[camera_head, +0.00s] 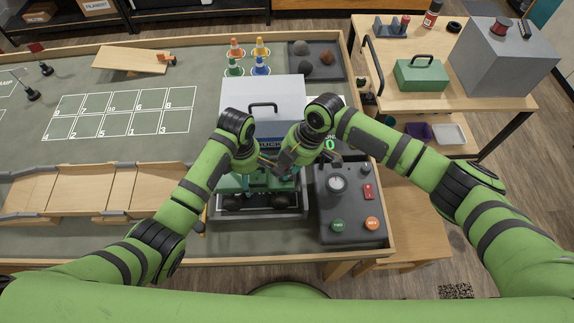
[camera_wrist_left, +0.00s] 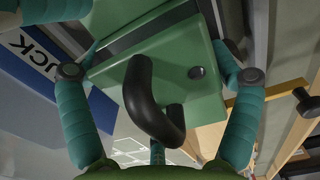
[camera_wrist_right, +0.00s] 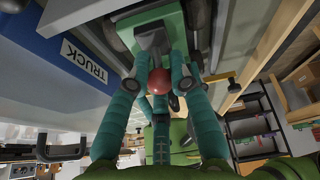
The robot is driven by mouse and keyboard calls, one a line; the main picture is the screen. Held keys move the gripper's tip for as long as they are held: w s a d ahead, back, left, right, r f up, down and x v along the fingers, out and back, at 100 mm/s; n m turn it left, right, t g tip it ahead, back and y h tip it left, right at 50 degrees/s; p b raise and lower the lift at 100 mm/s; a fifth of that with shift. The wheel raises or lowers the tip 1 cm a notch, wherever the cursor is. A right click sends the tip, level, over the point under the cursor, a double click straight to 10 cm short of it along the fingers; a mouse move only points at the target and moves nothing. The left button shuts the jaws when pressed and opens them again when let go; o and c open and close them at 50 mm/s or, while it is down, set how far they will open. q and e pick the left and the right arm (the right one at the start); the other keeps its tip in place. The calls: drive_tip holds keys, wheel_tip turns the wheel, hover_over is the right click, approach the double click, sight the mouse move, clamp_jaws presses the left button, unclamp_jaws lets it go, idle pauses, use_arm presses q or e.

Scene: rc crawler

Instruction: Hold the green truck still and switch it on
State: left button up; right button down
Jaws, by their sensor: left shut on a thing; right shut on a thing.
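The green truck (camera_head: 232,184) sits in a grey tray (camera_head: 262,213) at the near side of the table, partly hidden under my arms. My left gripper (camera_wrist_left: 158,72) has its fingers on both sides of the truck's green body (camera_wrist_left: 190,100), which carries a black curved bar (camera_wrist_left: 140,95). My right gripper (camera_wrist_right: 160,70) is closed around a red round knob (camera_wrist_right: 159,82) beside a grey part on the truck. The knob and both sets of fingertips are hard to make out in the head view.
A lidded box marked TRUCK (camera_head: 265,95) stands just behind the truck. A control box (camera_head: 350,205) with a dial and buttons is to its right. A wooden ramp (camera_head: 95,190) lies left. Cones (camera_head: 235,48) and a tray of rocks (camera_head: 333,72) are farther back.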

drive_tip(key=shift+a+f+h, duration=0.1)
drive_tip(key=shift+a+h, duration=0.05)
drive_tip(key=shift+h, duration=0.35)
drive_tip(key=c, duration=1.1)
unclamp_jaws()
drive_tip(key=v, duration=1.2)
